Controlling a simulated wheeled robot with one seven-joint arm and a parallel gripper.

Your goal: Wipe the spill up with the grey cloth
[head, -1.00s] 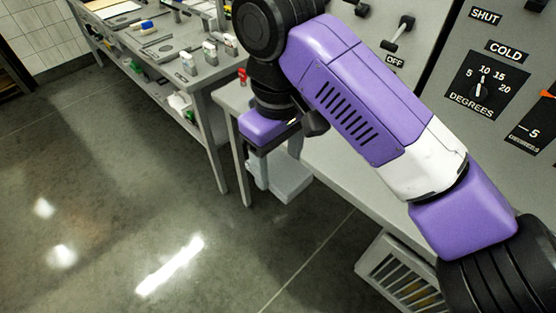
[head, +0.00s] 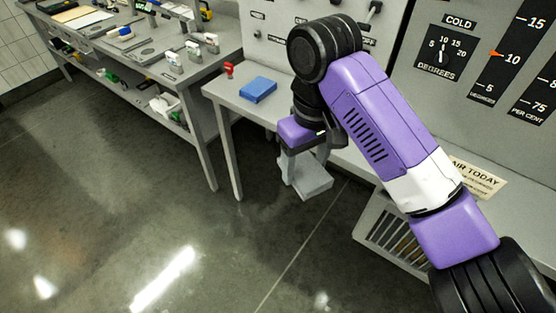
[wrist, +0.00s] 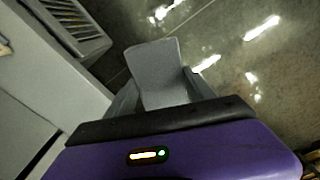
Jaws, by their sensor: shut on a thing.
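My gripper (head: 303,165) hangs beside the front edge of the grey bench, above the floor, pointing down. It is shut on a flat grey piece, which looks like the grey cloth (head: 314,182). In the wrist view the grey cloth (wrist: 160,70) stands out between the two grey fingers of my gripper (wrist: 162,92), with floor behind it. I cannot make out a spill in either view; the bright patches on the floor look like light reflections.
A longer workbench (head: 203,80) with several tools stands at the left. A panel with dials (head: 445,55) rises behind my arm. The floor (head: 90,190) at left is open.

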